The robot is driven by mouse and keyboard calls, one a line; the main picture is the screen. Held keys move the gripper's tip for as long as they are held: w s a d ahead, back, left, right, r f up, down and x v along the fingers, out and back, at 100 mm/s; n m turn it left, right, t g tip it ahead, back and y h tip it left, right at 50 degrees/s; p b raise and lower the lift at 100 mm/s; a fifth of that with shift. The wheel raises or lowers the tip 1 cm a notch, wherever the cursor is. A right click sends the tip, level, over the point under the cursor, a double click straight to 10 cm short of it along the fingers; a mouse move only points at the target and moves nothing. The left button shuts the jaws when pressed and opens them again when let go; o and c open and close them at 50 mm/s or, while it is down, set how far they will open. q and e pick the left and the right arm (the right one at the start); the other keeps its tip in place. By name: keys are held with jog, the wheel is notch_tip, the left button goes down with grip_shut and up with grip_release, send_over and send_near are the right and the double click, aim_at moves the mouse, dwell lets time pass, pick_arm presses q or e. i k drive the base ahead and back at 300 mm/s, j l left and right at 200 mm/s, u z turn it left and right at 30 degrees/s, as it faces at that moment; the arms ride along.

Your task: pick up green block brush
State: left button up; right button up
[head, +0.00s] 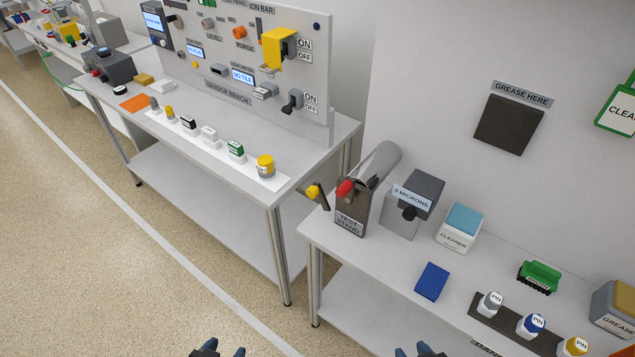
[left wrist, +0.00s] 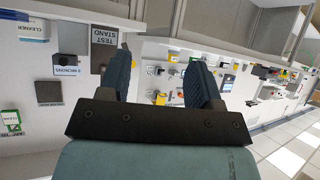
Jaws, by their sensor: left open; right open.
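I cannot make out the brush in that view.
Around the brush on the bench (head: 391,274) are a blue block (head: 432,282), a cleaner tub (head: 459,228), a dark strip with several pin bottles (head: 490,304) and a grease box (head: 614,308). The test stand (head: 351,212) stands at the bench's left end.

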aim_at(544, 279)
jog(key=z, duration=1.65)
